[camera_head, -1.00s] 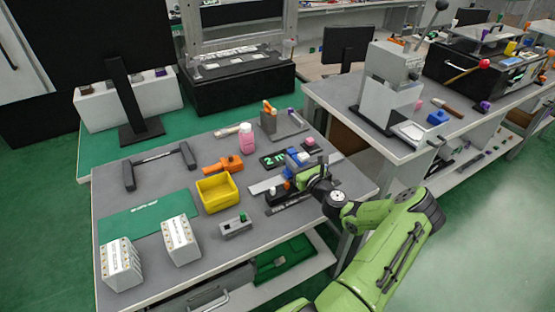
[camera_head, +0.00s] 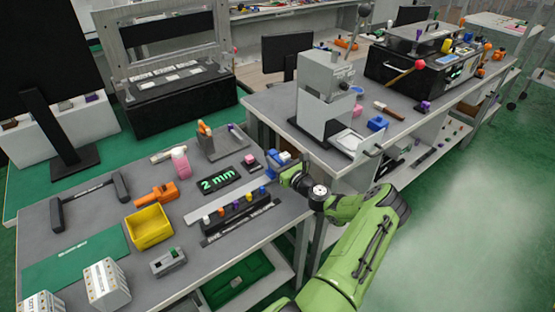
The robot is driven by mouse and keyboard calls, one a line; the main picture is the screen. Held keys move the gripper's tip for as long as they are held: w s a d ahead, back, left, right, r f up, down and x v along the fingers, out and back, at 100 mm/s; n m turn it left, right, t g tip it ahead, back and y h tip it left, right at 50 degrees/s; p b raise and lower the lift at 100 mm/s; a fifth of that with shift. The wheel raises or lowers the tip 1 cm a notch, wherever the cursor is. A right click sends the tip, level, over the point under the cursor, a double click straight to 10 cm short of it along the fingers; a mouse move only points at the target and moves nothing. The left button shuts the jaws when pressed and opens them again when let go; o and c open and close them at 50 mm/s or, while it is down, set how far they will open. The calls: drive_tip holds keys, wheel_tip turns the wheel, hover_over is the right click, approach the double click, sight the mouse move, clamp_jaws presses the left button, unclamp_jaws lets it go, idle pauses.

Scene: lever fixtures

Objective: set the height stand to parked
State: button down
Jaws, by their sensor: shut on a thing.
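No thing carries a readable height stand label. A tall grey stand (camera_head: 325,100) with a white plate at its foot is on the right table; I cannot tell whether it is the height stand. My gripper (camera_head: 277,161) is at the right edge of the left table, beside a small pink-topped block (camera_head: 250,161). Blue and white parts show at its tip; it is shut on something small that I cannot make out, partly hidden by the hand. A black rack (camera_head: 236,211) with several coloured knobs stands in front of it, apart from the gripper.
The left table holds a "2 mm" sign (camera_head: 219,180), yellow bin (camera_head: 150,227), orange tool (camera_head: 158,193), pink bottle (camera_head: 181,162) and grey fixture (camera_head: 222,142). A red-knobbed lever (camera_head: 418,65) projects from a black box on the right table. A gap separates both tables.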

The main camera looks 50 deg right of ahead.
drive_tip(key=shift+s+d, duration=0.15)
drive_tip(key=shift+d, duration=0.05)
drive_tip(key=c, duration=0.8)
unclamp_jaws()
drive_tip(key=shift+d, duration=0.15)
drive_tip(key=shift+c, duration=0.2)
drive_tip(key=shift+s, duration=0.1)
drive_tip(key=p+v, duration=0.2)
drive_tip(key=v, duration=1.3)
drive_tip(key=shift+s+a, duration=0.25)
